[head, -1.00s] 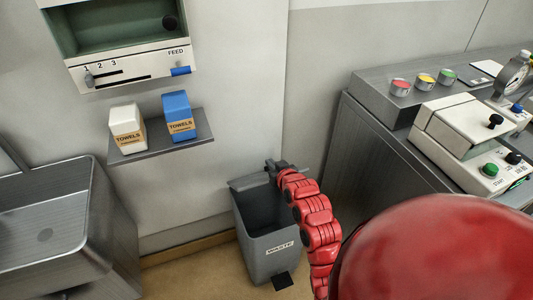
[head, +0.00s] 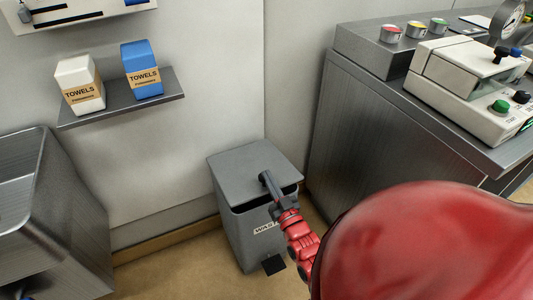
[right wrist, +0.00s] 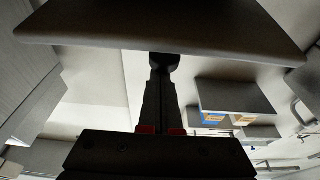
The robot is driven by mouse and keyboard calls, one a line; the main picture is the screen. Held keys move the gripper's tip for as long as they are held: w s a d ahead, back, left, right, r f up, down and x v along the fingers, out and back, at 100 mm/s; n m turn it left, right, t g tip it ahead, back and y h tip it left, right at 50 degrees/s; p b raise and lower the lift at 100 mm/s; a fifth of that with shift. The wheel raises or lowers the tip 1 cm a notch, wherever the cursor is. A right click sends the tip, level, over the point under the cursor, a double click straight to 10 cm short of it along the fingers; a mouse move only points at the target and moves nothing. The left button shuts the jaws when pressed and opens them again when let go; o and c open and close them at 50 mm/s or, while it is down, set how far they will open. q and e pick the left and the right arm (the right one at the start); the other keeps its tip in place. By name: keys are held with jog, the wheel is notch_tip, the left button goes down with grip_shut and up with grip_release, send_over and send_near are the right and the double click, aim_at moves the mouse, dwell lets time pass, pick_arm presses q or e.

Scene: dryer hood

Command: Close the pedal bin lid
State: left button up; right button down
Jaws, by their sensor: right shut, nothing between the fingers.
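The grey pedal bin (head: 240,235) stands on the floor by the wall with its WASTE label and black pedal (head: 274,264) facing me. Its lid (head: 240,165) is swung forward over the opening. A dark gap shows under its front edge, so it looks not fully flat. My right gripper (head: 264,178) is shut and empty, with its tips over the front part of the lid; they appear to touch it. In the right wrist view the lid (right wrist: 160,25) spans the top, right at the fingertips (right wrist: 160,62).
A shelf (head: 120,104) with white and blue towel boxes is on the wall at left, above a metal sink (head: 50,210). A metal cabinet (head: 390,125) with buttons and a white device stands right of the bin. Some floor is clear before the bin.

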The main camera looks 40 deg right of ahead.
jog(key=f+b, duration=0.2)
jog(key=f, duration=0.1)
jog(key=shift+s+a+f, duration=0.15)
jog(key=shift+s+f, duration=0.15)
jog(key=shift+s, duration=0.1)
jog(key=f+b, duration=0.1)
jog(key=f+t+b, duration=0.1)
jog(key=shift+s+b, duration=0.3)
jog(key=shift+s, duration=0.05)
